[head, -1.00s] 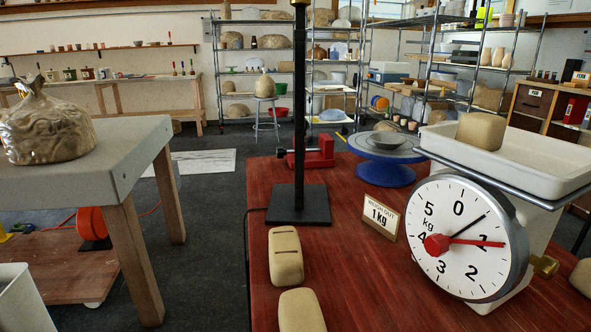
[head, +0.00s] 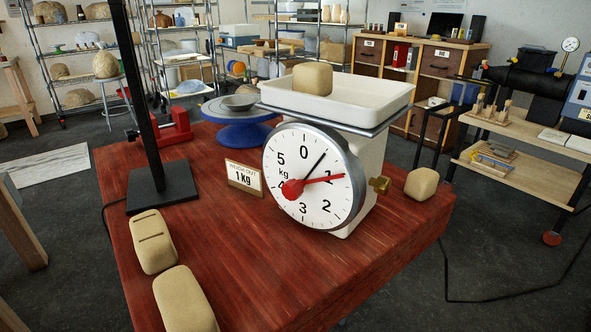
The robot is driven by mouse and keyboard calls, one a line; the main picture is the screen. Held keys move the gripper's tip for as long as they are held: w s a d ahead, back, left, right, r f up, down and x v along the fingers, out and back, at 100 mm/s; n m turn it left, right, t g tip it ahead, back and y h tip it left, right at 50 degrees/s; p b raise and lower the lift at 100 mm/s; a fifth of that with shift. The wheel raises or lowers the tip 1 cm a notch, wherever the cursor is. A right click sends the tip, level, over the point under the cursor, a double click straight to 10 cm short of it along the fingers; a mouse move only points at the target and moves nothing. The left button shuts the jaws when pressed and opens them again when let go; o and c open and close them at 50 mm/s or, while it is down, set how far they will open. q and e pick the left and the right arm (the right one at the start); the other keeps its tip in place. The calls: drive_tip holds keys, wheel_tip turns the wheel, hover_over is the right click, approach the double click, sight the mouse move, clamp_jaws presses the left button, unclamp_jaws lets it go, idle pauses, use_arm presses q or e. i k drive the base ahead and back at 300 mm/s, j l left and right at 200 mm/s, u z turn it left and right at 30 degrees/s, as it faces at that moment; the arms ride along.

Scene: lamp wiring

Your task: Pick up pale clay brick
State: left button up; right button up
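Several pale clay bricks show in the head view. One brick (head: 312,78) sits in the white tray (head: 388,98) on top of the kitchen scale (head: 316,176). A small brick (head: 421,184) lies on the red table to the right of the scale. A brick with two slots in its top (head: 153,243) lies at the table's left front. A plain, longer brick (head: 185,300) lies nearer to me, beside it. The scale's red pointer and black hand both point to the upper right of the dial. Neither of my grippers shows.
The red wooden table (head: 290,270) has clear room in front of the scale. A black stand (head: 161,187) with a tall post rises at its left.

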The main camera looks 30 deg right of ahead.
sight(421, 183)
drive_tip(key=z, duration=1.45)
